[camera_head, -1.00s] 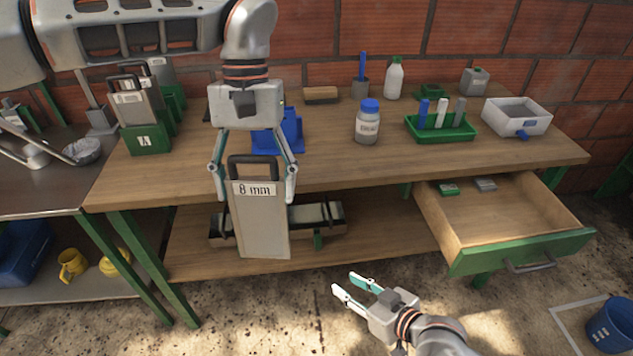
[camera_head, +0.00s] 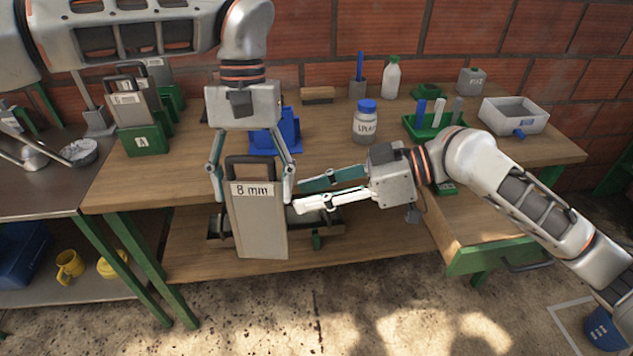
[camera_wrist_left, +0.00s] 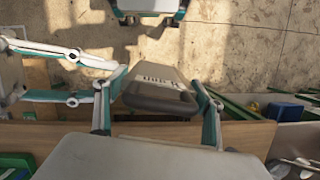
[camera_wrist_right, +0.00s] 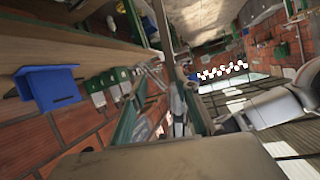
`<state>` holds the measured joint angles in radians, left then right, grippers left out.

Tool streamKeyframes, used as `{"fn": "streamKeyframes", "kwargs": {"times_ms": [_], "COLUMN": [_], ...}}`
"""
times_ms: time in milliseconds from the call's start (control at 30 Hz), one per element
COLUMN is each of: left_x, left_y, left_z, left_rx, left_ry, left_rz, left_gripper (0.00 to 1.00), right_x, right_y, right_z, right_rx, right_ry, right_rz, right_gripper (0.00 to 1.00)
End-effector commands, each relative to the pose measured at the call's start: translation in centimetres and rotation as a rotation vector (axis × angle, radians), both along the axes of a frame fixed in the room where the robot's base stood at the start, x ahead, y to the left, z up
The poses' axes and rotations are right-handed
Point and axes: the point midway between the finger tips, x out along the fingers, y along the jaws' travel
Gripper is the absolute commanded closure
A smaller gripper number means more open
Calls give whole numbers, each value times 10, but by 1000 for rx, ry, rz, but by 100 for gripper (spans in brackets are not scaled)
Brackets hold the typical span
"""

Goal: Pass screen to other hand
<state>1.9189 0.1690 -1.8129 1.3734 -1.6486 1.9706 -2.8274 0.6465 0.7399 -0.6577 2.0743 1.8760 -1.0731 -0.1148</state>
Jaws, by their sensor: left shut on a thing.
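The screen (camera_head: 259,225) is a flat beige-grey panel with a dark top handle and an "8 mm" label. It hangs upright in front of the bench. My left gripper (camera_head: 253,197) is shut on it from above, with one finger at each side near the label. The screen's handle end also shows in the left wrist view (camera_wrist_left: 160,92). My right gripper (camera_head: 300,196) is open and empty, coming from the right. Its fingertips are close to the screen's right edge; I cannot tell whether they touch. In the right wrist view the screen is hard to make out.
The wooden bench (camera_head: 330,180) stands behind the screen. On it are a blue holder (camera_head: 275,132), a jar (camera_head: 366,122), a green tray (camera_head: 410,122), a grey box (camera_head: 512,115) and a green rack marked A (camera_head: 144,140) with upright screens. The drawer (camera_head: 480,255) is open beneath my right arm.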

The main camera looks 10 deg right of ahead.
Motion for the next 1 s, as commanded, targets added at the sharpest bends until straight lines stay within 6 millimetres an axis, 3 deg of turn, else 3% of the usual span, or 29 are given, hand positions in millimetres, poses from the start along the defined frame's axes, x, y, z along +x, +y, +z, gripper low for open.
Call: {"fn": "streamKeyframes", "kwargs": {"times_ms": [100, 300, 467, 1000], "left_x": [0, 0, 0, 0], "left_y": [0, 0, 0, 0], "left_z": [1, 1, 1, 1], "left_rx": [-1, -1, -1, -1], "left_ry": [0, 0, 0, 0], "left_rz": [0, 0, 0, 0], "left_gripper": [85, 85, 85, 85], "right_x": [-8, -15, -13, -3], "right_y": [-3, 0, 15, 95], "right_z": [22, 34, 28, -5], "right_rx": [-5, -5, -2, -2], "right_ry": [-15, -19, -16, -16], "right_rz": [52, 88, 90, 87], "right_gripper": [69, 69, 69, 69]}}
